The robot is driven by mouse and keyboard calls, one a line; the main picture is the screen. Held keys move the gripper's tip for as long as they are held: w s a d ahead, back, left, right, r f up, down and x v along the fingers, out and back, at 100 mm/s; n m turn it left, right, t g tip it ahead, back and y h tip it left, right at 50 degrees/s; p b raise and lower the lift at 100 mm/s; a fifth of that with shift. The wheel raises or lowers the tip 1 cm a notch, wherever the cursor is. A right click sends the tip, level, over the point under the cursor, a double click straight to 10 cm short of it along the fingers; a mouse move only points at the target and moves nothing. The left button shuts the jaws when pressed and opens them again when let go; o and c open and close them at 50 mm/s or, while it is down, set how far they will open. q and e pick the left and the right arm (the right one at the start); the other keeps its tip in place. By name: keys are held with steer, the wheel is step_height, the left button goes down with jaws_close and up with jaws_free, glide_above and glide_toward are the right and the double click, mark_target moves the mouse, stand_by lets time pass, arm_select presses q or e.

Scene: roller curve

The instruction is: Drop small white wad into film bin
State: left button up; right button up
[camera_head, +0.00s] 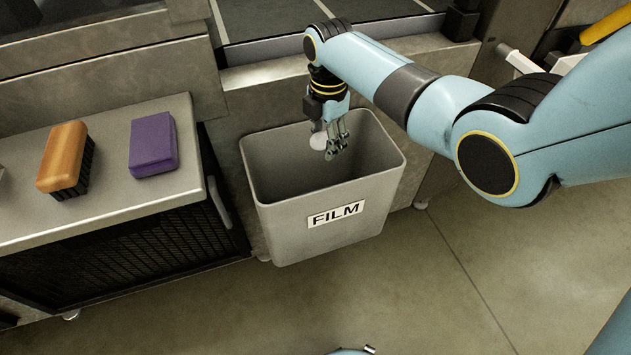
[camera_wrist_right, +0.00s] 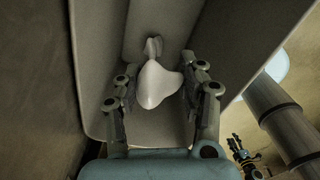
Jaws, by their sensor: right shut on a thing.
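The film bin (camera_head: 325,219) is a grey, open-topped bin with a FILM label on its front. My right gripper (camera_head: 330,143) points down at the bin's mouth and is shut on the small white wad (camera_head: 318,140). In the right wrist view the wad (camera_wrist_right: 158,84) sits between the two fingers, with the bin's grey walls (camera_wrist_right: 98,60) beyond. How far the fingertips reach below the rim is hard to tell. A small dark gripper (camera_wrist_right: 243,155) at the lower right of the wrist view looks like my left one; its jaws are too small to judge.
A low cabinet (camera_head: 100,205) stands left of the bin, bearing an orange-brown brush (camera_head: 62,158) and a purple block (camera_head: 152,144). A grey machine frame (camera_head: 270,85) runs behind the bin. The floor (camera_head: 440,290) in front is clear.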

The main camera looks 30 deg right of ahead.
steer(key=o, duration=0.9)
steer(key=shift+r, duration=0.1)
step_height(320, 180, up, 12)
steer(key=shift+f, duration=0.1)
